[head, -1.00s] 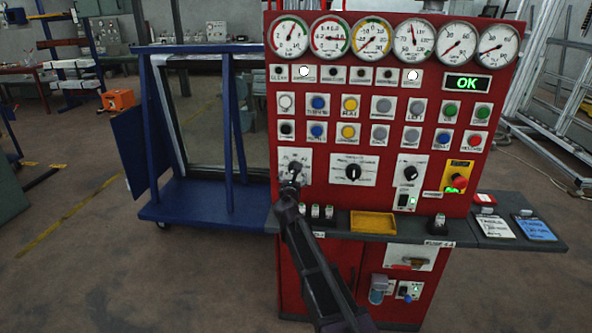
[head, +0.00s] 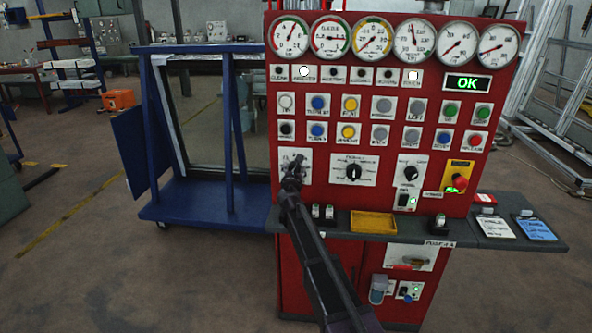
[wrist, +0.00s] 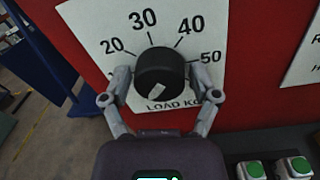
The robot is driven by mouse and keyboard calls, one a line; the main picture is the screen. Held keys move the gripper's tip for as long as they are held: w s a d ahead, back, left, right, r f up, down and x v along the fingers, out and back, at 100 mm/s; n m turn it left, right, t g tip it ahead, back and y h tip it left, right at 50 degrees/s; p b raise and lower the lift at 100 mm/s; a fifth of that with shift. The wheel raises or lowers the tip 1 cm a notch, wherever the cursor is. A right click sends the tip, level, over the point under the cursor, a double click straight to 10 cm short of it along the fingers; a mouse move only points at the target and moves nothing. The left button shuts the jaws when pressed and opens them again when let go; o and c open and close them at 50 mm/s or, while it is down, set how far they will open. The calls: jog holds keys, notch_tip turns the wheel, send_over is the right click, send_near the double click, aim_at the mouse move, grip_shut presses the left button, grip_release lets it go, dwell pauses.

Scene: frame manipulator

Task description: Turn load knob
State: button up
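The load knob (wrist: 160,72) is a round black knob on a white dial plate (wrist: 95,22) marked 20, 30, 40, 50 and "LOAD KG". Its white mark points to the lower left in the wrist view. My gripper (wrist: 160,78) has one finger on each side of the knob, spread around it. The fingertips are very close to its sides, with thin gaps that look open. In the head view my gripper (head: 292,178) is in front of the plate at the panel's lower left and hides the knob.
The red panel (head: 330,200) carries gauges, buttons and other knobs, including a selector knob (head: 353,172) to the right. A grey shelf (head: 340,234) with a yellow tray (head: 373,223) juts out below. A blue cart (head: 195,205) stands to the left.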

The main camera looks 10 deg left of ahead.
jog(key=c, duration=0.6)
jog(key=shift+o, duration=0.2)
jog(key=shift+d, duration=0.2)
jog(key=shift+a, duration=0.15)
jog(key=shift+m, duration=0.3)
